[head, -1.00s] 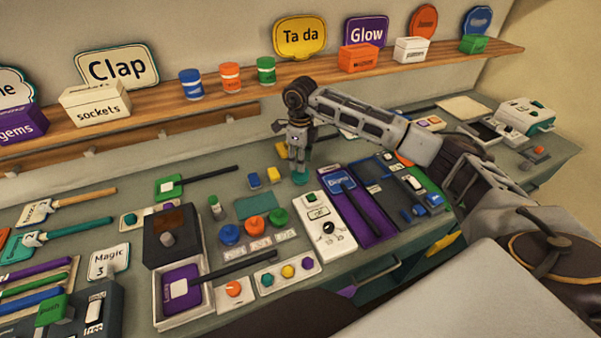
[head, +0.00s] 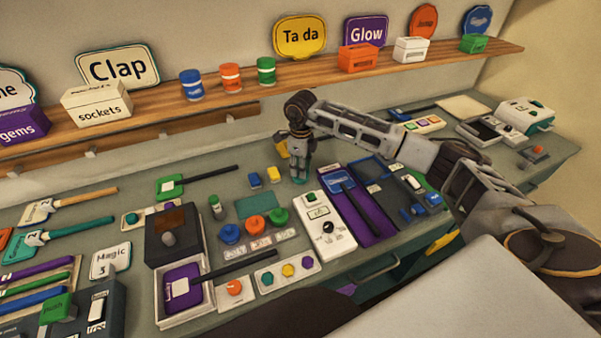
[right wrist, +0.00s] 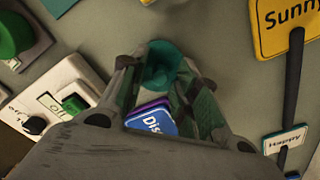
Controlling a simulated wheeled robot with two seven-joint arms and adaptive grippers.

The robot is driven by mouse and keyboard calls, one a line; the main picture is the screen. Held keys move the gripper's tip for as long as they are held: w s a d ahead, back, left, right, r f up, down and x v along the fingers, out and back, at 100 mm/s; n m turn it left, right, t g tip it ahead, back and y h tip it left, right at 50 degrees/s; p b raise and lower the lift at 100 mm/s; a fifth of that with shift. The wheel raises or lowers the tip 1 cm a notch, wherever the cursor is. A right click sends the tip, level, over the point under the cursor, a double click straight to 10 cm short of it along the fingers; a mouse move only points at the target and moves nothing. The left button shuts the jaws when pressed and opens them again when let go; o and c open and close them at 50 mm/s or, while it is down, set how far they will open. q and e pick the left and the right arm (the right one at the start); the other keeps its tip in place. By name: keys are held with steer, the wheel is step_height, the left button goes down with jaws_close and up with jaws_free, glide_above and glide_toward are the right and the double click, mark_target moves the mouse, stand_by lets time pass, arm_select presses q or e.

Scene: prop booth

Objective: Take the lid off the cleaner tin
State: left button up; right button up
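A small round teal tin (head: 300,180), which I take to be the cleaner tin, stands on the grey bench behind the white dial box. My right gripper (head: 299,174) points down over it and hides most of it. In the right wrist view the teal top with a raised knob (right wrist: 157,74) lies between the two fingertips (right wrist: 160,66). The fingers are spread apart, one on each side of the knob; whether they touch the tin is not clear. The lid's edge is hard to make out. My left gripper is not in view.
A white dial box (head: 322,224) and a purple tray (head: 372,226) with a blue paddle stand close in front. Small blue and yellow blocks (head: 274,175) lie just left. A wooden shelf (head: 340,72) with tins, boxes and signs runs behind.

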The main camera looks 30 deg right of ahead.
steer(key=c, duration=0.5)
steer(key=shift+r+b, duration=0.55)
steer(key=shift+r, duration=4.45)
jaws_close()
